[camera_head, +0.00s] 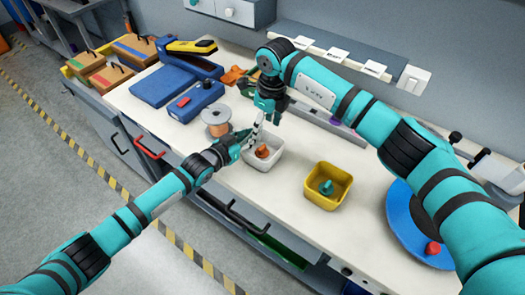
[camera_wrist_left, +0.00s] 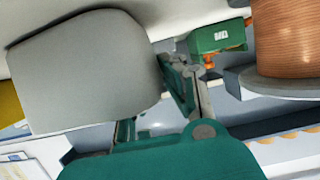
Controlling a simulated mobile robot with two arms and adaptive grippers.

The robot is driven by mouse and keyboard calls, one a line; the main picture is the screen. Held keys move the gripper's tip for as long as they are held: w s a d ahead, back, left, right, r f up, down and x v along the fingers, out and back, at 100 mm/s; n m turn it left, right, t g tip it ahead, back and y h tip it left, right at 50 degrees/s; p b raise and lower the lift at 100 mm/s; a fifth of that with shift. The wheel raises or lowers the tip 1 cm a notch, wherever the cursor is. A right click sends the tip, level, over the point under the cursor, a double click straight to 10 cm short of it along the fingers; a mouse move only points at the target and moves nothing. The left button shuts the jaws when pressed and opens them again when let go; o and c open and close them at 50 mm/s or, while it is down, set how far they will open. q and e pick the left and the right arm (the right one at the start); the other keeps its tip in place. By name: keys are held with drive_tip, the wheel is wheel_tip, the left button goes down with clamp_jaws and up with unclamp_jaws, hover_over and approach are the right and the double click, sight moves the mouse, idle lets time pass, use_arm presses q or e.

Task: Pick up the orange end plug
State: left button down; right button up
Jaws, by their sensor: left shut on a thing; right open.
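The orange end plug (camera_head: 263,152) lies inside a small white bin (camera_head: 264,163) near the front edge of the workbench. My left gripper (camera_head: 243,141) is at the bin's left side and is shut on its wall. In the left wrist view the bin (camera_wrist_left: 85,70) fills the left half, against my left gripper's fingers (camera_wrist_left: 188,82); the plug is not seen there. My right gripper (camera_head: 257,130) points down above the bin, open, with its fingertips over the plug and apart from it as far as I can tell.
A yellow bin (camera_head: 328,190) with a teal plug (camera_head: 326,187) stands to the right. A copper wire spool (camera_head: 216,121) stands left of the white bin and shows in the left wrist view (camera_wrist_left: 290,40). A blue disc (camera_head: 410,235) lies at the right. Bare worktop separates the two bins.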

hover_over(263, 147)
drive_tip(key=f, duration=0.4)
drive_tip(key=shift+s+f, duration=0.2)
drive_tip(key=shift+f, duration=0.1)
drive_tip(key=shift+w+f, duration=0.15)
drive_tip(key=shift+f, duration=2.45)
drive_tip(key=c, duration=0.8)
